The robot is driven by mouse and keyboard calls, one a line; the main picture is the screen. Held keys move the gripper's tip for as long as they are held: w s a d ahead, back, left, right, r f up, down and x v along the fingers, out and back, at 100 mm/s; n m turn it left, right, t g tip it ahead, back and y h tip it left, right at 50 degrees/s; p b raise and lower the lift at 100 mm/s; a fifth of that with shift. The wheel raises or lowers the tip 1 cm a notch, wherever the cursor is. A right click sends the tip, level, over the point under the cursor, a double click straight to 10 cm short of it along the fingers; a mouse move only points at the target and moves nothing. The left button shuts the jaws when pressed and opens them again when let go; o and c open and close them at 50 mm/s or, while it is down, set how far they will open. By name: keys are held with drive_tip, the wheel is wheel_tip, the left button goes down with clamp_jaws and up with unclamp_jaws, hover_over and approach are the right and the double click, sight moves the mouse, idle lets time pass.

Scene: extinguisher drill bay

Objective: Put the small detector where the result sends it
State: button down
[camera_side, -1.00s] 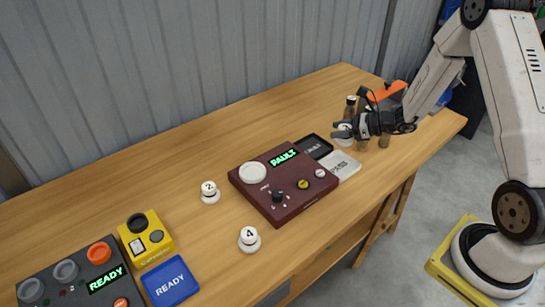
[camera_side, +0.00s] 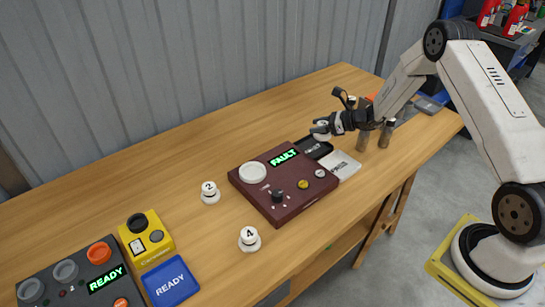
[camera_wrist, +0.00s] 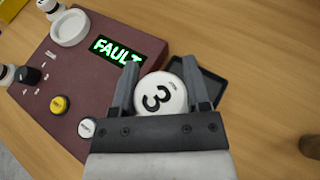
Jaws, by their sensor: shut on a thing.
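A small white detector marked 3 (camera_wrist: 160,96) is between the fingers of my gripper (camera_wrist: 165,85). My gripper also shows in the side view (camera_side: 318,128), shut on this detector above the far right corner of the maroon tester. The maroon tester (camera_side: 258,200) has a lit green display reading FAULT (camera_side: 283,157) and a round white pad (camera_side: 252,172) with nothing on it. A black tray (camera_side: 325,152) lies beside the tester, partly under my gripper. A white tray (camera_side: 345,167) lies in front of it. Detectors marked 2 (camera_side: 210,193) and 4 (camera_side: 249,239) stand on the table.
A yellow device (camera_side: 160,250), a blue READY tray (camera_side: 185,270) and a dark panel reading READY (camera_side: 75,292) are at the near left. Brown cylinders (camera_side: 385,134) stand right of the trays. The back of the table is clear.

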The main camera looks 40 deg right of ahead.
drive_tip(key=shift+w+d+f, duration=0.2)
drive_tip(key=shift+w+f, duration=0.75)
drive_tip(key=shift+f, duration=0.2)
drive_tip(key=shift+w+d+f, duration=0.2)
drive_tip(key=shift+w+f, duration=0.7)
drive_tip(key=shift+f, duration=0.2)
drive_tip(key=shift+w+f, duration=0.1)
drive_tip(key=shift+f, duration=0.05)
drive_tip(key=shift+w+f, duration=0.1)
drive_tip(key=shift+f, duration=1.5)
drive_tip(key=shift+f, duration=0.15)
drive_tip(key=shift+c, duration=0.3)
unclamp_jaws()
drive_tip(key=shift+r, duration=0.2)
